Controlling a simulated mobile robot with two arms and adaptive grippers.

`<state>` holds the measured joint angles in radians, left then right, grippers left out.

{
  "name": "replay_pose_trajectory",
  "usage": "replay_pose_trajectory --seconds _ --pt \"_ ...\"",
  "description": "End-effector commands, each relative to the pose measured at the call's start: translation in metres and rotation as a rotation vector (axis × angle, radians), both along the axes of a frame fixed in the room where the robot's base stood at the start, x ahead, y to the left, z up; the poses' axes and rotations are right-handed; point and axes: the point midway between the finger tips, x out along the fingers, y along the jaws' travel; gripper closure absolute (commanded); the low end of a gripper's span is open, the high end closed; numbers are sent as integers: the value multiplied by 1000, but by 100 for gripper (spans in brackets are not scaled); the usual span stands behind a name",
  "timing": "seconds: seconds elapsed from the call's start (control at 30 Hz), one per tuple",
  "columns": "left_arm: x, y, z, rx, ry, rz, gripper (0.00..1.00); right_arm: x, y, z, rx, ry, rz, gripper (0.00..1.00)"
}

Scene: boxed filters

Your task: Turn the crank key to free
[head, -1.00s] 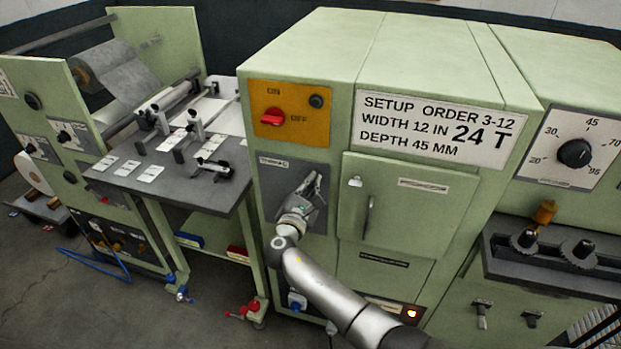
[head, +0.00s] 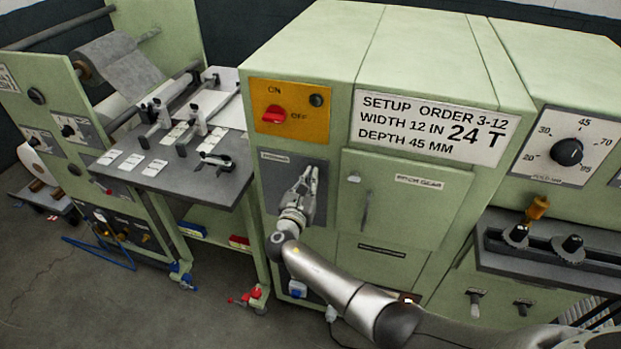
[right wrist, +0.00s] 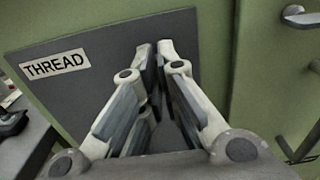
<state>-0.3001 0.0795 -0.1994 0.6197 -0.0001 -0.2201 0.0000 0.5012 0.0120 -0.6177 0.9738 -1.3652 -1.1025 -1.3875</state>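My right gripper (head: 304,180) is at the dark grey panel (head: 275,190) on the front of the green machine, below the yellow ON/OFF plate. In the right wrist view its fingers (right wrist: 154,50) reach toward the same panel, which is labelled THREAD (right wrist: 56,64). The fingertips look close together, but I cannot tell whether they are shut or grip something. I cannot make out a crank key; the gripper covers part of the panel. My left gripper is not in view.
A red switch (head: 274,115) sits on the yellow plate above. A closed cabinet door (head: 405,205) with a handle is right of the panel. A grey worktable (head: 190,180) with clamps stands left. A gear rail (head: 560,255) juts out at right.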

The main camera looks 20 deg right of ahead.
Motion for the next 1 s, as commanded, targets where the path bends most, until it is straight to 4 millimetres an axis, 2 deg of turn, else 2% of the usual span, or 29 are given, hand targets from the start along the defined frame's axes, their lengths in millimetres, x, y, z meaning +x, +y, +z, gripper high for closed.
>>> replay_pose_trajectory --seconds 0.33,0.4,0.5,0.83,1.0 --pt "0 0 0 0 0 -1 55 -1 0 -3 -3 7 1 100" --pt "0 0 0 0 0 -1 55 -1 0 -3 -3 7 1 87" --pt "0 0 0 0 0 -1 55 -1 0 -2 -2 5 1 75" --pt "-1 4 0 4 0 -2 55 -1 1 -1 -1 2 1 75" --pt "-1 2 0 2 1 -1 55 -12 9 -2 0 2 3 75"
